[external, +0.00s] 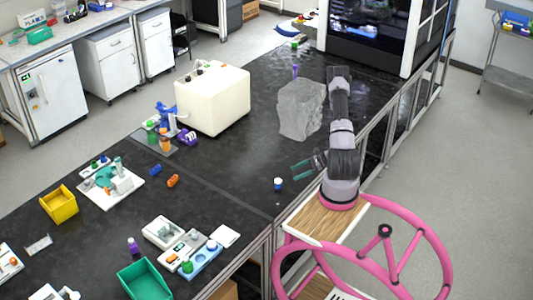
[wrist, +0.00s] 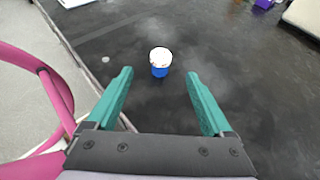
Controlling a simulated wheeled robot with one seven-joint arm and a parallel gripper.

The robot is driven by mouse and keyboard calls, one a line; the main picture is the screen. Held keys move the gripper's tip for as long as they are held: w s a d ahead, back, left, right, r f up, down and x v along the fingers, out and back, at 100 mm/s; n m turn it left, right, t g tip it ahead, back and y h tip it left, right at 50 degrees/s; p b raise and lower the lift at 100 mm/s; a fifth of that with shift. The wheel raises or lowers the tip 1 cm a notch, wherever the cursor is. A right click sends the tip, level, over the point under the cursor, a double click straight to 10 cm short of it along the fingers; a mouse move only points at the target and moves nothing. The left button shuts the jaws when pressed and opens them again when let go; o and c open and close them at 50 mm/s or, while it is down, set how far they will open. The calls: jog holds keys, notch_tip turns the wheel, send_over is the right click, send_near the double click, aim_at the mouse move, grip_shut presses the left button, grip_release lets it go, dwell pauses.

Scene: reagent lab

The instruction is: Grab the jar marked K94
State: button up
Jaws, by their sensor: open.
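A small jar with a white lid and blue body stands upright on the black bench; it shows in the wrist view (wrist: 160,63) and near the bench edge in the external view (external: 278,184). No marking on it can be read, so I cannot tell whether it is K94. My gripper (external: 298,169) has teal fingers spread apart and empty. In the wrist view my gripper (wrist: 160,88) points at the jar, which lies just beyond the fingertips and between their lines. The fingers do not touch it.
A grey rock-like block (external: 301,109) stands behind my arm on the bench. A white box-shaped machine (external: 212,98) is further left. Trays, a yellow bin (external: 59,204) and a green bin (external: 146,281) lie at the left. The bench around the jar is clear.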

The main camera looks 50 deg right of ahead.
aim_at(278, 180)
jog(key=x, duration=0.8)
jog(key=shift+w+f, duration=0.15)
jog(key=shift+w, duration=0.1)
grip_shut()
